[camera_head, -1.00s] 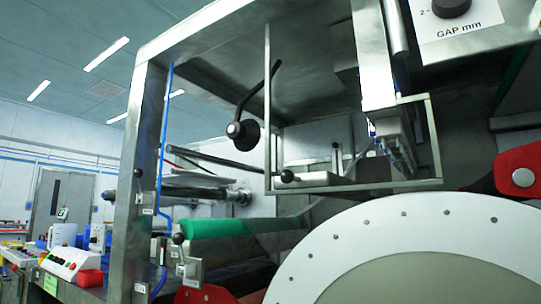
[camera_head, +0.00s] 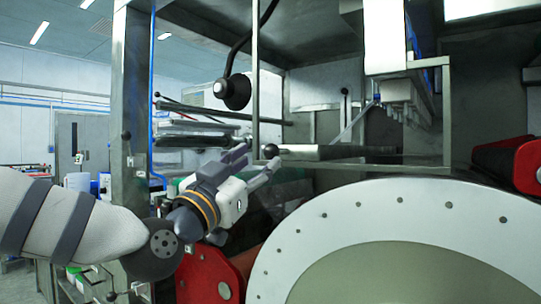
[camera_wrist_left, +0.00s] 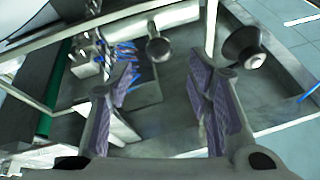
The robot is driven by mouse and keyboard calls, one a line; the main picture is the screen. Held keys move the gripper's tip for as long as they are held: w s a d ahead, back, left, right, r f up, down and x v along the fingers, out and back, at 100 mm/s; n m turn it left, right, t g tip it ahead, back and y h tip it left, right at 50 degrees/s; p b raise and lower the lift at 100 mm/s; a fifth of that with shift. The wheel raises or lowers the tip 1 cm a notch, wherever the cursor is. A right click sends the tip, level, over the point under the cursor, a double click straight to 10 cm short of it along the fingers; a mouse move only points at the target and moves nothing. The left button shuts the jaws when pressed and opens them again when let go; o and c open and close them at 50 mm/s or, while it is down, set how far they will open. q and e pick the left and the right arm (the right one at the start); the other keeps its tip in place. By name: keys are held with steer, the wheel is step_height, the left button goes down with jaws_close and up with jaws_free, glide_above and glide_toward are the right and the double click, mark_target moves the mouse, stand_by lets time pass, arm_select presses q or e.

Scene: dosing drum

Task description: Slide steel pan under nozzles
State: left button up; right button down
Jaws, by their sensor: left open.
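The steel pan (camera_head: 335,153) is a flat metal tray inside the steel frame, with a black ball knob (camera_head: 270,151) at its left end. The row of nozzles (camera_head: 405,112) hangs above and to the right of it; nozzles with blue tubes (camera_wrist_left: 88,58) also show in the left wrist view. My left gripper (camera_head: 260,160) is open and empty, with its fingertips close to the ball knob. In the left wrist view a round dark knob (camera_wrist_left: 158,47) appears beyond the gap between the open fingers (camera_wrist_left: 165,85). I cannot tell whether anything touches. My right gripper is not in view.
A large white-rimmed drum (camera_head: 330,215) fills the lower right. A black knob on a bent rod (camera_head: 233,92) hangs above my left gripper. Steel frame posts (camera_head: 130,110) and a red bracket (camera_head: 215,280) stand close around the arm.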

mark_target(267, 155)
arm_select(q)
steer(key=x, duration=0.5)
steer(key=shift+w+d+f, duration=0.15)
steer(key=shift+w+d, duration=0.05)
steer(key=shift+w, duration=0.1)
steer(key=shift+w+d+r, duration=0.25)
steer(key=shift+w+r, duration=0.1)
jaws_close()
